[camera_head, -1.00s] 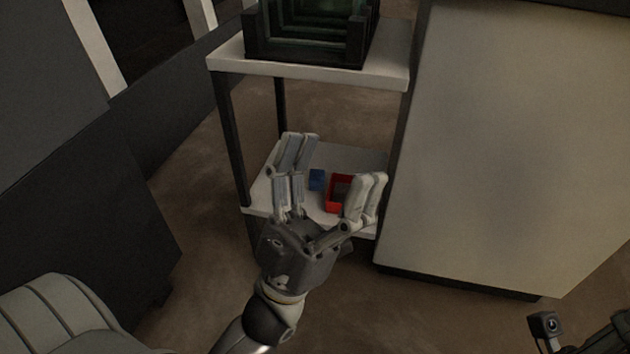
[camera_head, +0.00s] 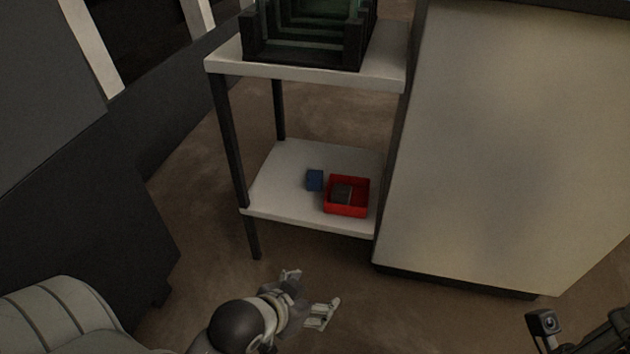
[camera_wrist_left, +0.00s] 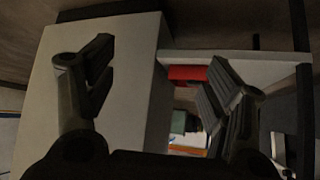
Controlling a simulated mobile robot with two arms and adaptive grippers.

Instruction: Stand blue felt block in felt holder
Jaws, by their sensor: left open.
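The blue felt block (camera_head: 315,180) lies on the lower white shelf in the head view, just left of the red holder. The red open-topped holder (camera_head: 347,210) stands on the same shelf with a dark grey block (camera_head: 341,192) inside. The holder's red side also shows in the left wrist view (camera_wrist_left: 187,73). My left gripper (camera_head: 308,292) is open and empty, in front of and below the shelf, apart from both objects. Its spread fingers show in the left wrist view (camera_wrist_left: 160,80). My right gripper is out of view; only part of my right arm shows at the lower right.
The upper shelf (camera_head: 230,64) holds a dark slotted rack (camera_head: 305,50) and overhangs the lower one. Dark legs support the shelves at the left. A large pale cabinet (camera_head: 510,150) stands close on the right.

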